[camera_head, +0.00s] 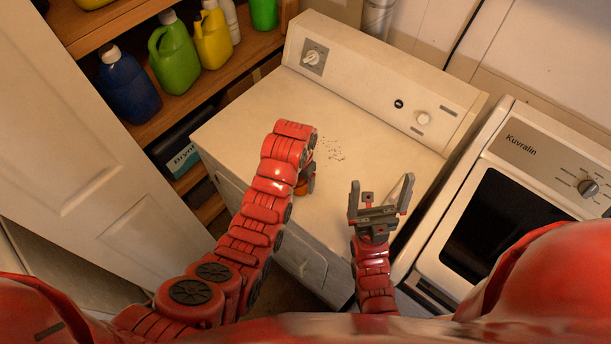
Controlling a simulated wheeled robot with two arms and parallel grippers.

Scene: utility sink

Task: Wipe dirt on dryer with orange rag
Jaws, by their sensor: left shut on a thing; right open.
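The white dryer (240,122) stands in front of me with its control panel at the back. A patch of dark specks of dirt (333,149) lies on the middle of its top. My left gripper (309,180) is over the dryer top, just in front of the specks and mostly hidden behind its own arm. It is shut on the orange rag (301,187), of which only a small part shows. I cannot tell whether the rag touches the surface. My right gripper (379,192) is open and empty over the front right part of the dryer.
A wooden shelf (155,128) at the left holds several bottles, among them a green jug (174,60) and a blue one (128,88). A white door (80,150) stands at the left. A Kuvralin machine (520,165) stands close at the right. The dryer's back left top is clear.

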